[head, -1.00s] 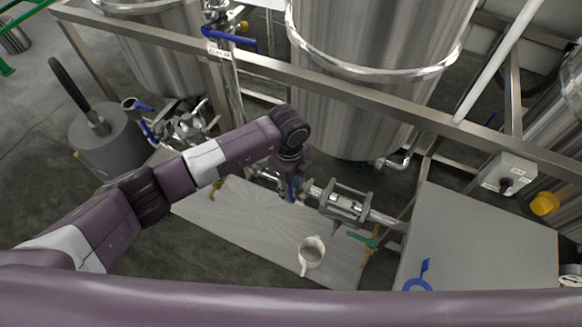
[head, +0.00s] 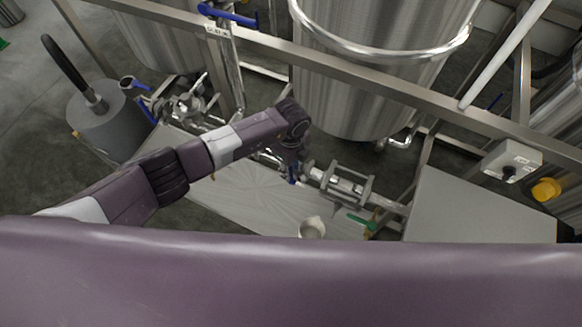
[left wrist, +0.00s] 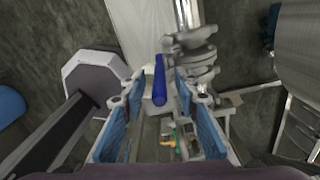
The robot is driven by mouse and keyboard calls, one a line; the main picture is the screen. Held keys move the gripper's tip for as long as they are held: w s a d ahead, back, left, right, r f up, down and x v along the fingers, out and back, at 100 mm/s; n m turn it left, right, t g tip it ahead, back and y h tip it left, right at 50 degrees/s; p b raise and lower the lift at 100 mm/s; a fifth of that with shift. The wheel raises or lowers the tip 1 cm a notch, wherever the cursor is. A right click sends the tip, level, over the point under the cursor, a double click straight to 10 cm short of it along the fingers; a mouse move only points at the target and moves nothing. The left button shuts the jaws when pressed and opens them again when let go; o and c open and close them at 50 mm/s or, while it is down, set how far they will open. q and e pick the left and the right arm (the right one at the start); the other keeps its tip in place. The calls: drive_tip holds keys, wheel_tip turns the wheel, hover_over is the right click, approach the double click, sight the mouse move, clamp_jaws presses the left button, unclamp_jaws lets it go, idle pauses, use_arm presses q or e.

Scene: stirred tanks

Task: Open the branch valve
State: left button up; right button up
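A blue valve handle (left wrist: 159,80) stands up between the finger pads of my left gripper (left wrist: 158,112) in the left wrist view. The blue-padded fingers are spread wide, with a gap on both sides of the handle. A steel valve body and pipe (left wrist: 195,55) lie just beyond the handle. In the head view my left gripper (head: 291,166) points down at the pipe line beside the clamped pipe section (head: 343,184); my wrist partly hides the valve there. No label on this valve is readable. My right gripper is not in view.
Another blue-handled valve (head: 227,15) with a label hangs on the frame rail (head: 380,88). A green handle (head: 361,221) and a white jug (head: 312,228) are right of the gripper. A large steel tank (head: 370,80) stands behind. My purple arm part covers the bottom.

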use_arm(q)
drive_tip(key=shift+f, duration=0.1)
drive_tip(key=shift+c, duration=0.7)
clamp_jaws()
drive_tip(key=a+h+b, duration=0.1)
drive_tip(key=b, duration=0.1)
drive_tip(key=w+a+g+h+b, duration=0.1)
drive_tip(key=h+b, duration=0.1)
drive_tip(key=a+f+g+h+b, duration=0.1)
drive_tip(key=a+h+b, duration=0.1)
drive_tip(key=shift+w, duration=0.3)
